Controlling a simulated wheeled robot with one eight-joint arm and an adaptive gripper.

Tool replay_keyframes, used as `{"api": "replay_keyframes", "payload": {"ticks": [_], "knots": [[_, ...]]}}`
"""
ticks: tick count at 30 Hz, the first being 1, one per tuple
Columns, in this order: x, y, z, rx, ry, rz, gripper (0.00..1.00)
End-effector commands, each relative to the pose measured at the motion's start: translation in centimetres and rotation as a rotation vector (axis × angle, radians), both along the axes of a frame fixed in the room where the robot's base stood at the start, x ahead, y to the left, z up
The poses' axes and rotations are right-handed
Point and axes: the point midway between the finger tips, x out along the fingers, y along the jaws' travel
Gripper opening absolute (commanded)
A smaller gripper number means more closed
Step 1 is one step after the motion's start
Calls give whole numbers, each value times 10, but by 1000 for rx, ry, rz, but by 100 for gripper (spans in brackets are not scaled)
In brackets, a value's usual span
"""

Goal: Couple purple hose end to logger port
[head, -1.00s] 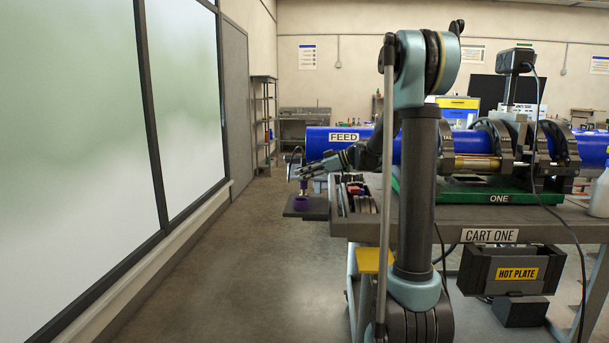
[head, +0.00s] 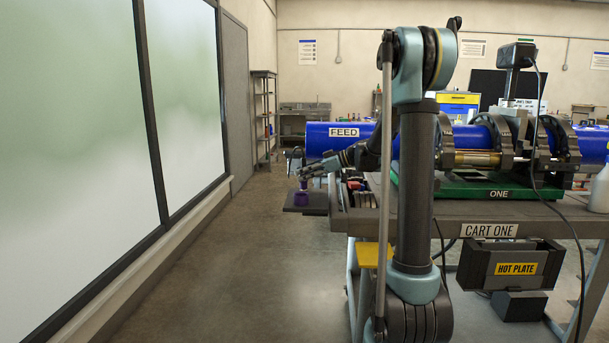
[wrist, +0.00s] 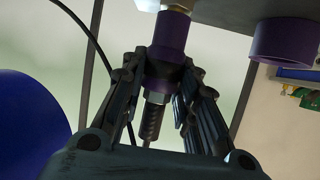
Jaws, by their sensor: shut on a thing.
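The purple hose end (wrist: 166,60) is clamped between the fingers of my gripper (wrist: 160,95) in the wrist view. A metal ferrule and a ribbed dark sleeve (wrist: 150,122) show between the fingers. The far end of the purple body meets a brass fitting (wrist: 176,10) by a grey plate (wrist: 225,12); whether they are joined I cannot tell. In the head view, my gripper (head: 312,171) is above a small side shelf (head: 305,208) holding a purple piece (head: 302,198). Which port is the logger's is unclear.
Cart one (head: 470,215) stands to the right with the blue FEED pipe (head: 344,131) in clamps (head: 497,140). A thin black cable (wrist: 92,35) runs past my gripper. A hot plate holder (head: 516,268) hangs below. The floor left of the cart is clear.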

Motion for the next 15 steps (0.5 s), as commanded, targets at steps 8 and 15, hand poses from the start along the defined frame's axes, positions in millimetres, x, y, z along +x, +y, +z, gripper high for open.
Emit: {"api": "replay_keyframes", "payload": {"ticks": [8, 15], "knots": [[0, 0, -3, 0, 0, 0, 52], [0, 0, -3, 0, 0, 0, 52]]}}
